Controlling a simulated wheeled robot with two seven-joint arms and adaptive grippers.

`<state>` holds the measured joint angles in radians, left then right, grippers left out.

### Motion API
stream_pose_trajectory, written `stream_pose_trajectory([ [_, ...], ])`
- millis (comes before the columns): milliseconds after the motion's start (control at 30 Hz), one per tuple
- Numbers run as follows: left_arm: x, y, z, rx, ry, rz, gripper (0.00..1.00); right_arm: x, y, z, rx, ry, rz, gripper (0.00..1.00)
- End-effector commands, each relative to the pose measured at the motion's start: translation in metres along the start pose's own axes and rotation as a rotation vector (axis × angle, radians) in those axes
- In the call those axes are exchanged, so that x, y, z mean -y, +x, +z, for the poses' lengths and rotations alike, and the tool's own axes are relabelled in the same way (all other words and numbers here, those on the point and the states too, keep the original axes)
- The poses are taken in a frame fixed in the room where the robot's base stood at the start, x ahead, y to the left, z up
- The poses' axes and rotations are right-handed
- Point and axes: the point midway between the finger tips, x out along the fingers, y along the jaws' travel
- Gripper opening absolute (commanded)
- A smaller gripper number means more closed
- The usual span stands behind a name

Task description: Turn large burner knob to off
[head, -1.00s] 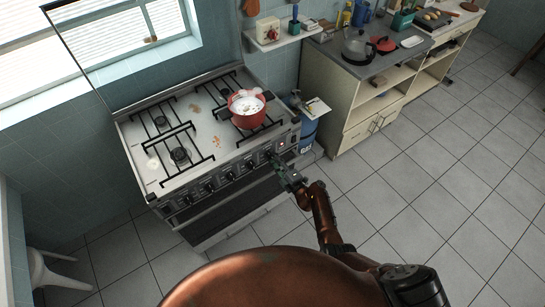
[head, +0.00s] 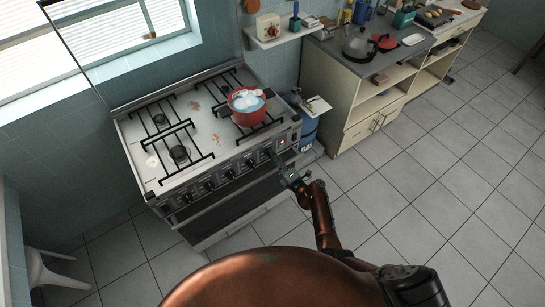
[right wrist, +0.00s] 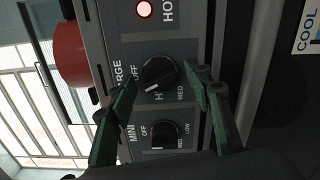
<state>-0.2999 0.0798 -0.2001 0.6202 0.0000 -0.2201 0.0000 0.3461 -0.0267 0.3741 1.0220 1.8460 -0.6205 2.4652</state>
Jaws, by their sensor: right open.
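The large burner knob (right wrist: 158,73) is black and round, with a white pointer line, on the stove's front panel in the right wrist view. "OFF" and "ARGE" are printed left of it, "HI" below it and "MED" at lower right. Its pointer slants to the lower left, near "HI" rather than at "OFF". My right gripper (right wrist: 168,82) is open, with one green finger on each side of the knob; I cannot tell whether they touch it. In the head view my right gripper (head: 283,169) is at the right part of the stove front. My left gripper is out of view.
The mini burner knob (right wrist: 163,135) sits close below, between the fingers. A red indicator light (right wrist: 144,9) glows above. A blue gas cylinder (head: 308,133) stands right of the stove. The floor in front is clear.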

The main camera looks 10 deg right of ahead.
Motion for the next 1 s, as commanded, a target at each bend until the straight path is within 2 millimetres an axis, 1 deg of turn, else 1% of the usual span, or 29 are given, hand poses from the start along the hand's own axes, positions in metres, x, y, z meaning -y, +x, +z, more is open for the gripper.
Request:
stream_pose_trajectory([
  [33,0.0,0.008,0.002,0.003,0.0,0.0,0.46,0.004,-0.001,-0.001,0.001,-0.093,0.0,0.46],
  [300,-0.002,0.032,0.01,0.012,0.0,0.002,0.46,0.005,-0.001,-0.001,0.0,-0.63,-0.001,0.46],
  [433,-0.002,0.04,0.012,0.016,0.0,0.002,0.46,0.004,0.0,-0.001,0.0,-0.822,0.0,0.46],
  [567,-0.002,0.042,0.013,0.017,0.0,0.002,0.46,0.001,0.0,0.0,0.0,-0.902,0.0,0.46],
  [833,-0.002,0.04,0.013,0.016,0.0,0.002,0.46,0.0,-0.001,0.0,0.0,-0.905,0.0,0.46],
  [1000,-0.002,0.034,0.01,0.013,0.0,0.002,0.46,-0.001,-0.013,0.0,0.0,-0.903,-0.001,0.46],
])
